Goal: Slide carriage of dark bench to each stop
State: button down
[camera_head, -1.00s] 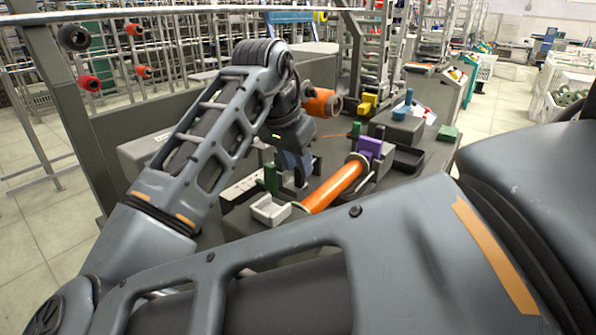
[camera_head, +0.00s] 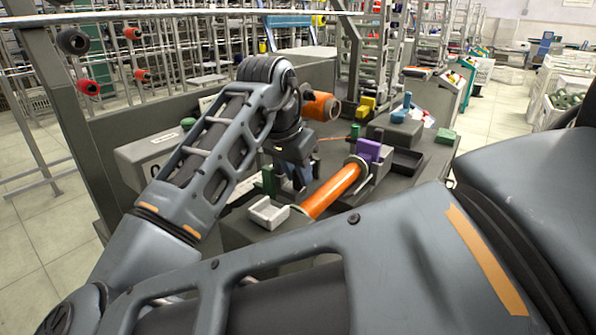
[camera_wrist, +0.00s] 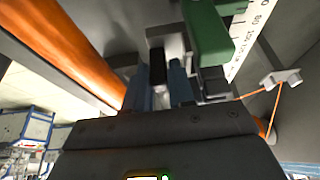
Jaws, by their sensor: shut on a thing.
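The dark bench (camera_head: 250,232) carries a long orange bobbin (camera_head: 332,190). The orange bobbin (camera_wrist: 62,55) runs along the left there. A green block (camera_wrist: 208,32) and a white scale (camera_wrist: 248,40) lie to the right of the handle. The carriage body is mostly hidden by my gripper in the head view.
A purple block (camera_head: 369,150) stands at the bobbin's far end. An orange spool (camera_head: 321,106) is behind my wrist. In the wrist view, an orange thread (camera_wrist: 274,108) passes a small grey guide (camera_wrist: 282,77).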

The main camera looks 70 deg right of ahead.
jog(key=shift+w+a+p, duration=0.15)
jog(key=shift+a+p, duration=0.2)
jog(key=shift+a, duration=0.25)
jog(key=c, duration=1.3)
grip_release()
jog(key=p+v, duration=0.1)
jog(key=v, duration=0.6)
jog(key=shift+a+r, duration=0.2)
jog(key=shift+r, duration=0.15)
